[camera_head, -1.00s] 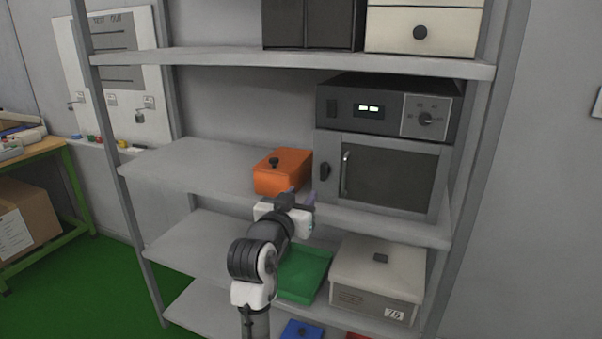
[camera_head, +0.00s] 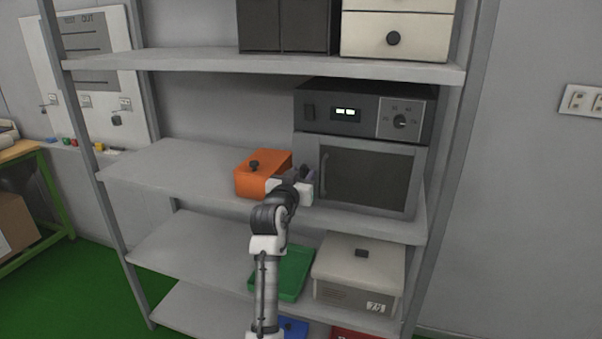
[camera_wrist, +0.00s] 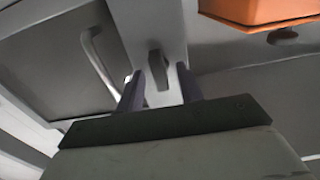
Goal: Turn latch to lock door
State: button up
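The oven-like device (camera_head: 365,178) stands on the middle shelf, and its dark-windowed door looks shut. Its upright metal handle (camera_head: 323,172) is on the door's left side. The dark latch (camera_wrist: 157,70) is on the light strip beside the door; in the head view my gripper hides it. My gripper (camera_head: 305,175) is at the device's left edge, pointing at it. In the wrist view, the two fingers (camera_wrist: 160,88) are apart, one on each side of the latch. I cannot tell whether they touch it. The handle also shows in the wrist view (camera_wrist: 100,57).
An orange lidded box (camera_head: 262,176) stands just left of my gripper. A green tray (camera_head: 296,272) and a beige box (camera_head: 358,270) are on the shelf below. Shelf posts (camera_head: 440,190) stand at the sides. The middle shelf is clear at the left.

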grip_shut()
dwell(0.3)
jog(key=shift+f+b, duration=0.1)
jog(key=shift+b, duration=0.2)
jog(key=m+b, duration=0.3)
jog(key=shift+f+m+b, duration=0.15)
jog(key=shift+m+b, duration=0.15)
jog(key=shift+b, duration=0.1)
jog(key=m+b, duration=0.4)
jog(key=m, duration=0.1)
jog(key=shift+d+m, duration=0.15)
jog(key=shift+m, duration=0.15)
jog(key=m+b, duration=0.3)
jog(key=m, duration=0.2)
jog(key=shift+d+m+b, duration=0.1)
jog(key=shift+m+b, duration=0.8)
jog(key=shift+m, duration=1)
